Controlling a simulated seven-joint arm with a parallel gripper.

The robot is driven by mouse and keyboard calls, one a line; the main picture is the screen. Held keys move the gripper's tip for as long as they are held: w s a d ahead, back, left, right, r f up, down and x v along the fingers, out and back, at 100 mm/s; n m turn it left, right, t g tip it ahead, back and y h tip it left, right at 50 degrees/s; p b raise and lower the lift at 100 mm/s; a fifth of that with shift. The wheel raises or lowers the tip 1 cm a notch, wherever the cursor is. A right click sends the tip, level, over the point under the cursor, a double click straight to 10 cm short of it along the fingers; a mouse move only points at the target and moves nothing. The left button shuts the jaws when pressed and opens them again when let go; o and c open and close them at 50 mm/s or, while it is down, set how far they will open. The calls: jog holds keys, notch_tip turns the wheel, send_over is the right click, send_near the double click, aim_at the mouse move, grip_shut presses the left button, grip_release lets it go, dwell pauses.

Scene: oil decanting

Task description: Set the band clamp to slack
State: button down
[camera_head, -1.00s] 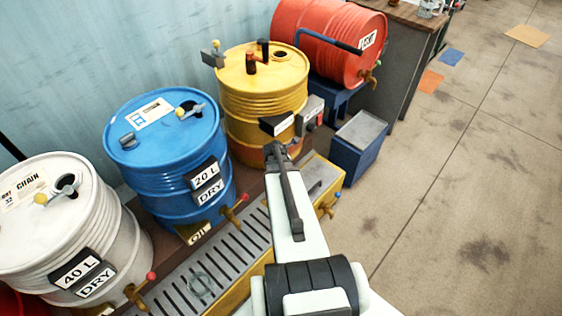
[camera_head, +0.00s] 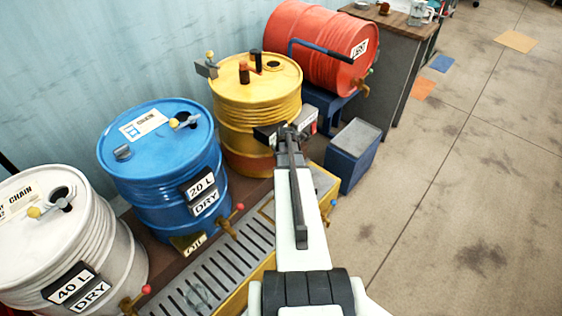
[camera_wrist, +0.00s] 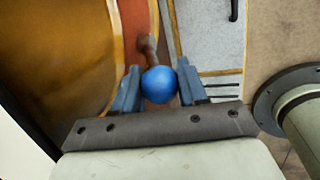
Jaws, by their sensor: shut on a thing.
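A blue ball knob (camera_wrist: 159,85) on a short brown stem stands in front of the yellow drum (camera_head: 258,100). In the wrist view my gripper (camera_wrist: 156,76) has its two blue-grey fingers closed on either side of this knob. In the head view my arm hides the fingertips and the knob at the drum's lower front. The red drum (camera_head: 312,65) lies on its side at the back, with a blue lever (camera_head: 318,47) that has a black grip across it. I cannot tell for certain which part is the band clamp.
A blue drum (camera_head: 163,165) and a white drum (camera_head: 38,235) stand to the left, with taps at their fronts. A slotted drip tray (camera_head: 205,275) runs below them. A blue box (camera_head: 355,150) stands right of my arm. The floor at the right is clear.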

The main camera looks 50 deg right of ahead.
jog(key=shift+d, duration=0.55)
jog(key=c, duration=0.9)
grip_release()
jog(key=shift+c, duration=0.2)
jog(key=shift+o, duration=1.4)
jog(key=shift+a, duration=0.15)
jog(key=shift+a, duration=0.1)
jog(key=shift+r, duration=0.2)
jog(key=v, duration=1.3)
jog(key=shift+r, duration=0.15)
